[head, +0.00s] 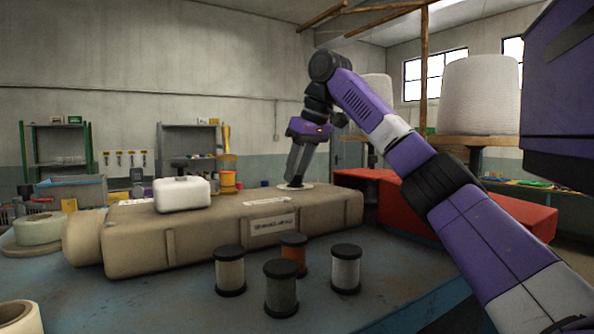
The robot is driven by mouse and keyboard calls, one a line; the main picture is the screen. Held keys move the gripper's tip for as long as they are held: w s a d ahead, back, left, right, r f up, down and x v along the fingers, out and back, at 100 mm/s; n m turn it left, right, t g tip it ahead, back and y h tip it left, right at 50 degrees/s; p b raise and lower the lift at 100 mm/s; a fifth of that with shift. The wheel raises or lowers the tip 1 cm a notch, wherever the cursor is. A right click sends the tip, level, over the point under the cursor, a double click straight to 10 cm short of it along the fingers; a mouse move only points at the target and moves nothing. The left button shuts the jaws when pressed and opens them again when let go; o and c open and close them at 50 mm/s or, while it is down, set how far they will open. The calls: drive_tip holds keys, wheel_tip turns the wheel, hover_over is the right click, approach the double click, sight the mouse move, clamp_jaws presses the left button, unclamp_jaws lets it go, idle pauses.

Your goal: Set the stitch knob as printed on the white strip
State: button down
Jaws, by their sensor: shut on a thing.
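A long tan machine body (230,225) lies across the blue table. My gripper (295,183) points down at the right part of its top and is shut on the stitch knob, which the fingers mostly hide. A pale round dial plate (304,187) shows around the fingertips; its marks are too small to read. A pale strip with dark print (270,225) is on the machine's front face, and its text is not legible from here. Another thin pale strip (210,201) lies on the top, left of the gripper, also unreadable.
Several thread spools (230,272) with black ends stand on the table (180,300) in front of the machine. A white block with a dark knob (182,194) sits on the machine's left top. A red box-like surface (480,207) lies behind my arm. A large white cone (478,95) stands right.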

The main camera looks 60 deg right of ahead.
drive_tip(key=m+h, duration=0.1)
drive_tip(key=m, duration=0.3)
drive_tip(key=shift+a+m+g+h, duration=0.15)
drive_tip(key=shift+m+g+h, duration=0.15)
drive_tip(key=shift+h, duration=0.1)
drive_tip(key=m, duration=0.2)
drive_tip(key=m+g+h, duration=0.1)
drive_tip(key=m, duration=0.2)
drive_tip(key=shift+w+a+r+g, duration=0.1)
drive_tip(key=shift+w+g, duration=0.05)
drive_tip(key=shift+g, duration=0.15)
drive_tip(key=m+g, duration=0.1)
drive_tip(key=m, duration=0.2)
drive_tip(key=m+g, duration=0.1)
drive_tip(key=m, duration=0.1)
drive_tip(key=shift+w+m+h, duration=0.2)
drive_tip(key=shift+m+h, duration=0.2)
drive_tip(key=shift+m+g, duration=0.7)
drive_tip(key=shift+m, duration=1.3)
drive_tip(key=shift+w, duration=0.1)
drive_tip(key=c, duration=1)
unclamp_jaws()
drive_tip(key=shift+c, duration=0.2)
drive_tip(key=shift+y, duration=0.3)
